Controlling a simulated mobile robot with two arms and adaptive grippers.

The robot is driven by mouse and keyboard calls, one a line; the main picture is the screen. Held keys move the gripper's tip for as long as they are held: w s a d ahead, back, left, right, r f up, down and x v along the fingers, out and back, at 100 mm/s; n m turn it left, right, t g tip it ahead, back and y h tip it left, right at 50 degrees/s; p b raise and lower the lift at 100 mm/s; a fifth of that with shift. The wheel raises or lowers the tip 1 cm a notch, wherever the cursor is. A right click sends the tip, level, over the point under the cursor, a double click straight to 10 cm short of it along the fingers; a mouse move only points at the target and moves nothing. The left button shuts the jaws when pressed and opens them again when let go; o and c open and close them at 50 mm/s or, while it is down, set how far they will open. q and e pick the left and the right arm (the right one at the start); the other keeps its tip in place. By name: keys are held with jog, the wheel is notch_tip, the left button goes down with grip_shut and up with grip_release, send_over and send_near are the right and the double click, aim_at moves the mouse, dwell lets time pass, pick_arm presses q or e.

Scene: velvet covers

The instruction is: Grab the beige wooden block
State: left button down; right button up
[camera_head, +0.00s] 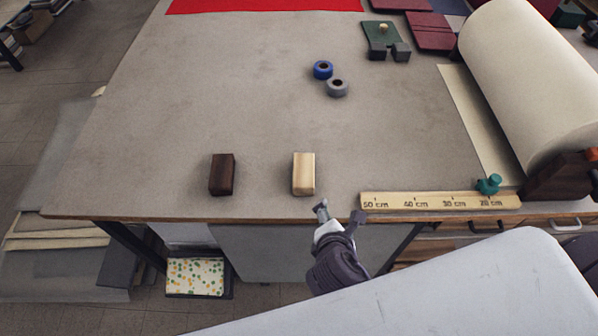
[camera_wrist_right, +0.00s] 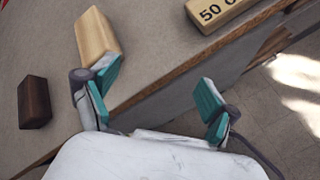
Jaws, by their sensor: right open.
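The beige wooden block (camera_head: 304,174) lies near the front edge of the table, right of a dark brown block (camera_head: 222,174). My right gripper (camera_head: 340,212) is at the table's front edge, just in front and to the right of the beige block. In the right wrist view the right gripper (camera_wrist_right: 155,100) is open, with its teal pads apart and nothing between them. The beige block (camera_wrist_right: 97,36) shows there beyond the left finger, outside the gap. The dark block (camera_wrist_right: 34,102) shows at the far left. My left gripper is not in view.
A blue roll (camera_head: 323,69) and a grey roll (camera_head: 337,88) lie farther back.

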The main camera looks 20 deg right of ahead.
aim_at(304, 172)
jog(key=w+a+r+n+t, duration=0.35)
jog(key=a+n, duration=0.25)
jog(key=n, duration=0.4)
jog(key=shift+n, duration=0.3)
jog(key=x, duration=0.4)
jog(key=p+x, duration=0.1)
jog(key=x, duration=0.3)
jog(key=shift+w+d+r, duration=0.1)
jog(key=shift+d+r, duration=0.1)
jog(key=shift+d, duration=0.05)
jog(key=x, duration=0.1)
jog(key=p+x, duration=0.1)
jog(key=x, duration=0.2)
jog(key=shift+w+a+p, duration=0.25)
jog(key=shift+w+p, duration=0.05)
jog(key=shift+w, duration=0.2)
jog(key=shift+w+d+f, duration=0.1)
jog(key=shift+w+f, duration=0.1)
jog(key=shift+w, duration=0.05)
jog(key=shift+s, duration=0.1)
jog(key=shift+c, duration=0.5)
jog(key=c, duration=1.1)
jog(key=shift+c, duration=0.7)
jog(key=shift+r, duration=0.15)
